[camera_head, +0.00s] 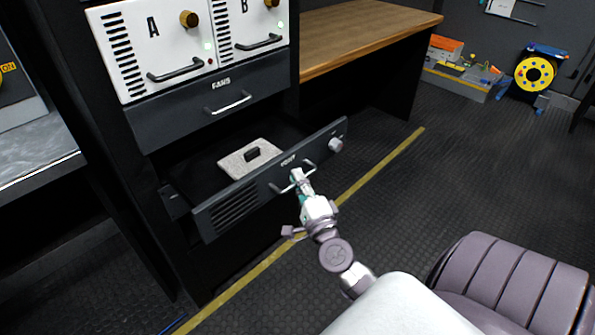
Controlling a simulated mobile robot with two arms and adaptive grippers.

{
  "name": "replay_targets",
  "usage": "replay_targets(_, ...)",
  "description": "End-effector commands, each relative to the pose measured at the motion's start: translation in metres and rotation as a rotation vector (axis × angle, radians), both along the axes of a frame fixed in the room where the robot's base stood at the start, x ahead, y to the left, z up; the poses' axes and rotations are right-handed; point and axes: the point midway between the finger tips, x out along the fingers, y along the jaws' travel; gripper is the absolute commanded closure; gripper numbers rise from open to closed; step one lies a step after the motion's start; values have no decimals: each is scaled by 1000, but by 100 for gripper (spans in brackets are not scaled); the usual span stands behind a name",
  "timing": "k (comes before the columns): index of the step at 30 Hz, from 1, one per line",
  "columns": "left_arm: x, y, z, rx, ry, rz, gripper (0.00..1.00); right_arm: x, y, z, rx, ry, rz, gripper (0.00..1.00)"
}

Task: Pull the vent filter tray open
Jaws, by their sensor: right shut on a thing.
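The vent filter tray (240,199) is a dark drawer low in the black rack, standing well out from it, with vent slots on the left of its front panel. A light grey filter pad (238,163) with a black grip lies inside it. My right gripper (297,179) is shut on the tray's handle (283,189) at the middle of the panel. The fingers hide part of the handle. My left gripper is not in view.
Above the tray is a closed drawer (190,112) with a handle, then white units A (155,45) and B (245,25). A wooden bench (360,35) stands right of the rack. A yellow cable reel (534,73) stands at the back right. The floor right of the tray is clear.

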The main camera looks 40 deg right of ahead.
Motion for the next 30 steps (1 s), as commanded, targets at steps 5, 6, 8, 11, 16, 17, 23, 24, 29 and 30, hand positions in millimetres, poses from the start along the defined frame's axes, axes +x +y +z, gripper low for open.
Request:
replay_targets(5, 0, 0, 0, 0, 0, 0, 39, 0, 1, -1, 1, 3, 2, 85)
replay_targets(6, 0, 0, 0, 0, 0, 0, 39, 0, 1, -1, 1, 3, 2, 78)
replay_targets(8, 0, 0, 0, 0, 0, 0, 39, 0, 1, -1, 0, 2, 2, 68)
replay_targets(11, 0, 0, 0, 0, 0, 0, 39, 0, 0, -1, 0, 2, 1, 62)
replay_targets(16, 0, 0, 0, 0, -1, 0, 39, 0, 0, 0, 0, 1, 1, 62)
replay_targets(17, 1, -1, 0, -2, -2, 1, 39, 0, 0, 0, 0, 1, 1, 62)
replay_targets(23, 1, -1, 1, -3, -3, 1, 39, -14, 5, -4, -1, 4, 2, 62)
replay_targets(24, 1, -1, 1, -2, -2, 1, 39, -20, 7, -5, -1, 6, 1, 62)
replay_targets(29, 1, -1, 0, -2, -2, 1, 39, -53, 18, -11, -1, 8, 2, 62)
replay_targets(30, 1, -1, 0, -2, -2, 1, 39, -61, 21, -13, -2, 8, 3, 62)
